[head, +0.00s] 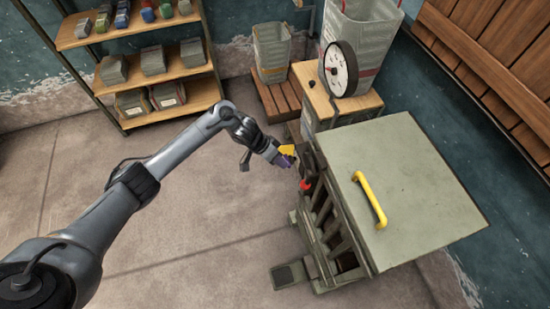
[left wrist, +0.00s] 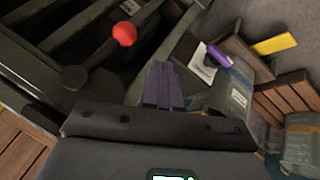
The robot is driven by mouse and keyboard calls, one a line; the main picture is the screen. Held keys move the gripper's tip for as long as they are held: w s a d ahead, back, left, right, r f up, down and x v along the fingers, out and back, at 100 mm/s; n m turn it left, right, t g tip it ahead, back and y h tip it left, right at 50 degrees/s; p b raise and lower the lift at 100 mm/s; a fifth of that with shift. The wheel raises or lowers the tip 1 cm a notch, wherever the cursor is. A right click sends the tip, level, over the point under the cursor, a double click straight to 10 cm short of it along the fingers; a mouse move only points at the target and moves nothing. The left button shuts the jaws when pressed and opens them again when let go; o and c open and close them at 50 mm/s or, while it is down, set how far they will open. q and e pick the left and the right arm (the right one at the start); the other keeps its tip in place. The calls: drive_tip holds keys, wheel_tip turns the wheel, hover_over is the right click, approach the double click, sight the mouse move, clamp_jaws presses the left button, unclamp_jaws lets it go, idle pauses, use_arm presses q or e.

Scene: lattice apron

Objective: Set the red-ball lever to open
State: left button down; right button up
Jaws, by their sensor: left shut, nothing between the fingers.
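The red ball (head: 306,185) sits on the front side of a grey-green slatted cabinet (head: 415,170). A dark lever part shows just above it. In the left wrist view the red ball (left wrist: 124,34) stands in front of the dark slats. My left gripper (head: 287,160) is at the cabinet's front, just up and left of the ball. Its purple fingers (left wrist: 163,86) are shut together with nothing between them, apart from the ball in the left wrist view. The lever's full length and any setting marks are not clear. My right gripper is not in view.
A yellow handle (head: 370,200) stands up from the cabinet lid. Shelves (head: 150,65) with bins stand at the back left.

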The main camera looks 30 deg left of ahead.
sight(307, 180)
use_arm(q)
drive_tip(key=d+f+b, duration=0.1)
drive_tip(key=d+f, duration=0.3)
drive_tip(key=d, duration=0.2)
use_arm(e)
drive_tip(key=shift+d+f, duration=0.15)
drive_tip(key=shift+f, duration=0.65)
